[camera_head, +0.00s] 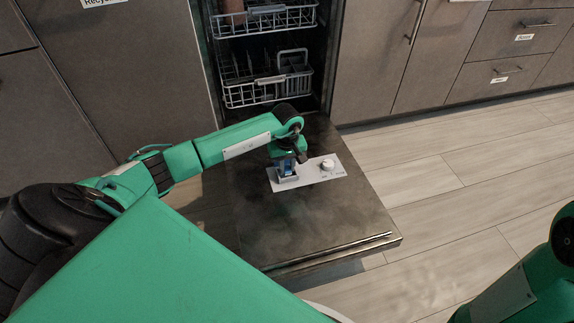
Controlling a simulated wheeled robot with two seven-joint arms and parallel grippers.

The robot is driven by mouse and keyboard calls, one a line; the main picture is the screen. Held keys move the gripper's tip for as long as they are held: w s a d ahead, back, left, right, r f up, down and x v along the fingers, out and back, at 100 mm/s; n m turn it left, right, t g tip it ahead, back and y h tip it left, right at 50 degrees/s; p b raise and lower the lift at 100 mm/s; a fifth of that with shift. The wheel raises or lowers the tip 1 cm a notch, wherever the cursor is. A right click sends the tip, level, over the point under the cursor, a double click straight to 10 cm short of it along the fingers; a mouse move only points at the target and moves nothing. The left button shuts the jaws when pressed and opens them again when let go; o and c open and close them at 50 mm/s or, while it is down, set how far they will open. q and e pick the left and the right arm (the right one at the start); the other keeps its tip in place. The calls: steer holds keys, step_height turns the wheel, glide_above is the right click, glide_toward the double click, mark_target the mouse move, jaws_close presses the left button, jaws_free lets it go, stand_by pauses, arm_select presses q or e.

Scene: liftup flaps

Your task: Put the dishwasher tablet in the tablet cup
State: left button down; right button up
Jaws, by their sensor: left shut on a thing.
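The dishwasher door (330,215) lies folded down flat in the middle of the view. A pale dispenser panel (312,176) is set in its upper face, with a round white knob or cap (327,164) at its right part. My left gripper (287,170) points down over the panel's left part, where the tablet cup seems to be. It is shut on a small blue-and-white tablet (286,167). The fingers hide most of the tablet and the cup beneath, so I cannot tell whether the tablet touches the cup. My right gripper is out of view; only part of that arm shows at the lower right.
The dishwasher's upper rack (266,20) and lower rack (262,90) with a cutlery basket stand inside the open cavity behind the door. Closed cabinets (375,50) flank it. Wooden floor (470,200) is clear to the right.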

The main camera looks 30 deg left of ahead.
arm_select(q)
steer(key=shift+f, duration=0.4)
